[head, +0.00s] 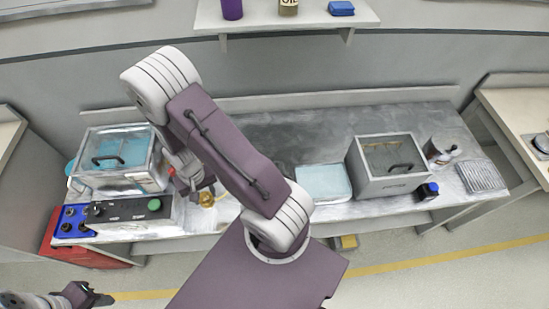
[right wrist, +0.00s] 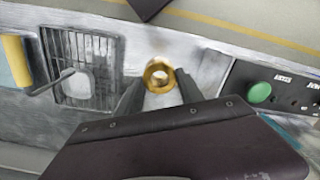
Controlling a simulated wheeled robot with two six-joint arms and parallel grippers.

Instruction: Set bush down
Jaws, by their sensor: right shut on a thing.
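The bush is a small brass ring (right wrist: 159,75). In the right wrist view it sits between the fingertips of my right gripper (right wrist: 158,88), its hole facing the camera. My right gripper is shut on it, over the metal bench top. In the head view the brass ring (head: 207,199) shows low beside the control box, with my right gripper (head: 198,189) partly hidden by its arm. I cannot tell whether the bush touches the bench. My left gripper (head: 90,296) is at the bottom left of the head view, away from the bench; its jaw opening is unclear.
A control box (head: 130,213) with a green button stands left of the bush. Behind it is a clear-lidded box (head: 118,180). A wire rack (right wrist: 88,98) lies close by in the wrist view. Right are a pale blue tray (head: 322,182) and a grey lidded box (head: 392,186).

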